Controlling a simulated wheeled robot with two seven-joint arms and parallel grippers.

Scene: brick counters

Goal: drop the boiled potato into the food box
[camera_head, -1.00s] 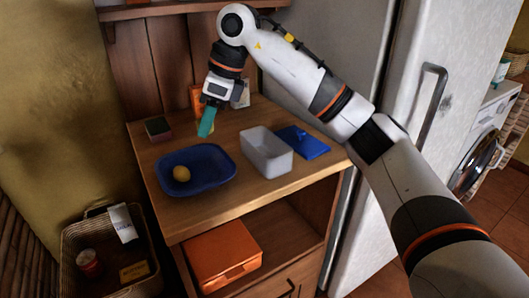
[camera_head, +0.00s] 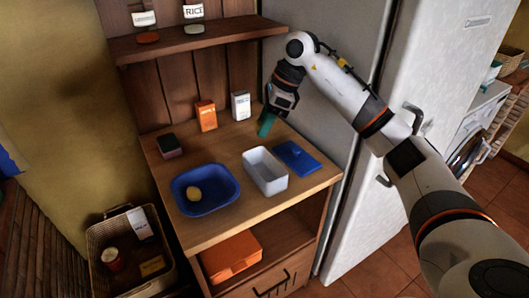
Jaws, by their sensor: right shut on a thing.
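A small yellow round thing, by its look the boiled potato (camera_head: 194,194), lies in a blue tray (camera_head: 228,200) on the wooden counter. The food box (camera_head: 266,181), a pale open container, stands just right of the tray and looks empty. My right gripper (camera_head: 271,113) is above the back right part of the counter, behind the food box and apart from the potato. It points down, shut on a teal block-like thing (camera_head: 266,125); what this is I cannot tell. My left gripper is not in view.
A blue lid (camera_head: 297,157) lies right of the food box. A dark block (camera_head: 169,145), an orange carton (camera_head: 206,116) and a white carton (camera_head: 241,106) stand along the back. A shelf (camera_head: 200,42) hangs above; a fridge (camera_head: 345,120) stands at the right.

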